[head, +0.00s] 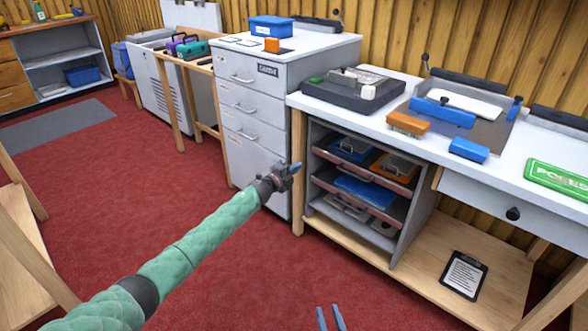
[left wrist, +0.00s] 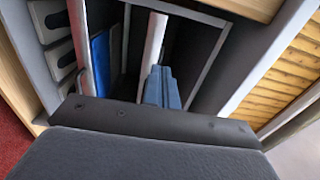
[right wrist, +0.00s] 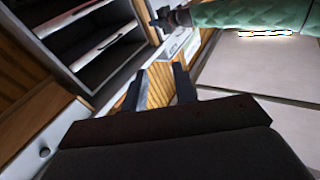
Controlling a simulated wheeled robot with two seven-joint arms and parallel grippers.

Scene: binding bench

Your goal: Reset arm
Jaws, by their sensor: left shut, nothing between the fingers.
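My left gripper (head: 293,169) is at the end of the green-sleeved arm, in front of the lower drawer cabinet near the bench's front left leg. Its fingers are together and hold nothing; they also show in the left wrist view (left wrist: 163,87), pointing toward the shelf trays. My right gripper (head: 330,318) is low at the bottom edge of the head view, above the red carpet. Its two blue fingertips are apart with nothing between them, as the right wrist view (right wrist: 159,88) also shows. The rest of the right arm is out of the head view.
The grey drawer cabinet (head: 250,110) stands left of the white-topped bench (head: 400,115). Under the bench are a tray rack (head: 398,240) and a lower wooden shelf with a clipboard (head: 464,275). A wooden frame (head: 25,235) stands at left. Red carpet (head: 130,190) between is clear.

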